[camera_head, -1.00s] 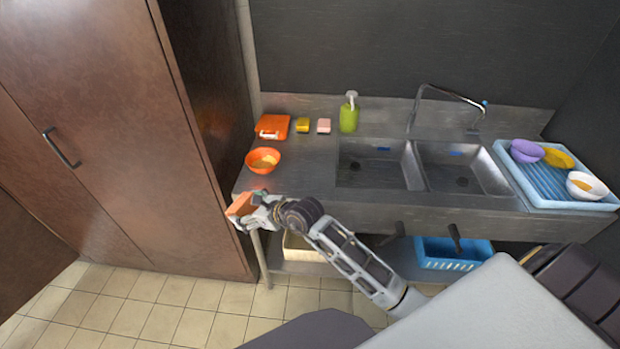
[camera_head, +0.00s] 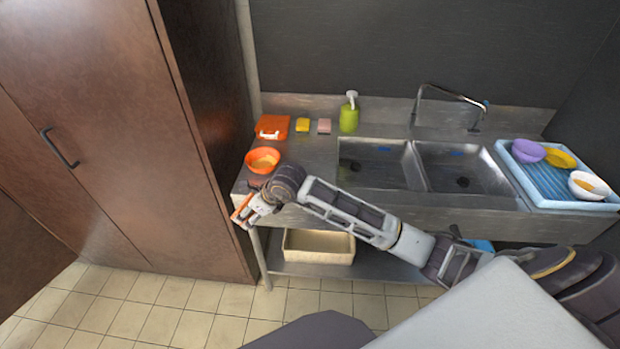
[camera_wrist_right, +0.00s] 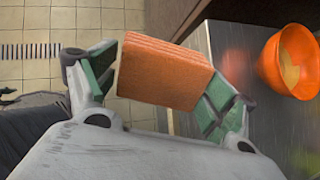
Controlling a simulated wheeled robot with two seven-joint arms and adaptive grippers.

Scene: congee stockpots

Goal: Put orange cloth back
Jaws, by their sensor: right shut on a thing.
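A folded orange cloth (camera_wrist_right: 165,70) is between the green-padded fingers of my right gripper (camera_wrist_right: 163,78) in the right wrist view. The fingers press on its two sides. In the head view my right gripper (camera_head: 247,213) is at the front left corner of the steel counter, with the cloth (camera_head: 240,205) mostly hidden behind it. Floor tiles and the counter's edge show beyond the cloth in the wrist view. My left gripper is not in view.
An orange bowl (camera_head: 263,160) stands close to the gripper on the counter (camera_head: 312,165). A yellow sponge (camera_head: 302,125), a pink sponge (camera_head: 324,126) and a green soap bottle (camera_head: 348,118) line the back. A brown cabinet (camera_head: 110,120) stands close on the left.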

